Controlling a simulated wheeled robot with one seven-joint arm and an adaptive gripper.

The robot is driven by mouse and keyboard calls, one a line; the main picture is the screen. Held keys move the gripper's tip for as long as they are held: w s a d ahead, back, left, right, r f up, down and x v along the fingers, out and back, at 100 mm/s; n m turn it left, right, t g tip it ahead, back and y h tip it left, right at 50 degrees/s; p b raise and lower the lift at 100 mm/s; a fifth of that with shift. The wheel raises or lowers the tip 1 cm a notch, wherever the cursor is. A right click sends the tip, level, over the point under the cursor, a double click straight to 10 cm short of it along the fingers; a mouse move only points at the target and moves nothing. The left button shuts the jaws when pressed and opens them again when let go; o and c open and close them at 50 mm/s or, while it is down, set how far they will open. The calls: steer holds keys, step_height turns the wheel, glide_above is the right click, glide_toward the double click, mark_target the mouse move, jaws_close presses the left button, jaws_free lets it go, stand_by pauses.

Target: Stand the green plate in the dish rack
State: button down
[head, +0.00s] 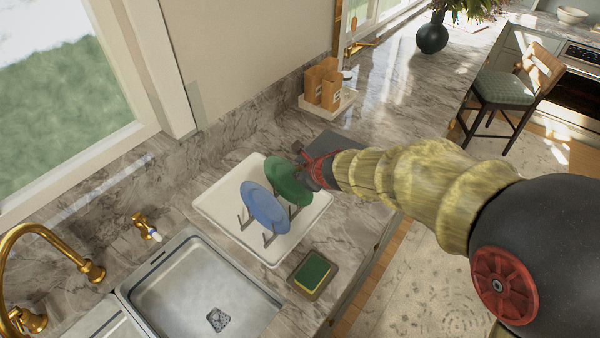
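The green plate (284,180) is tilted near upright at the back right of the dish rack, partly hidden behind the blue plate and my gripper. The dish rack (221,193) is a white tray with dark prongs on the counter. A blue plate (265,208) stands in it, to the left and in front of the green plate. My gripper (303,165) is at the right edge of the green plate, touching or very close to it. Its fingertips are small and partly hidden, so I cannot tell whether they are closed on the plate.
A sponge (313,273) lies on a small holder in front of the rack. A metal sink (195,290) and gold tap (60,240) are at left. A white tray (340,107) with brown boxes stands behind. A dark flat slab lies near my gripper.

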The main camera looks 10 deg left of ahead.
steer(key=c, duration=2)
jaws_free()
steer(key=shift+o, duration=0.2)
steer(key=v, duration=1.2)
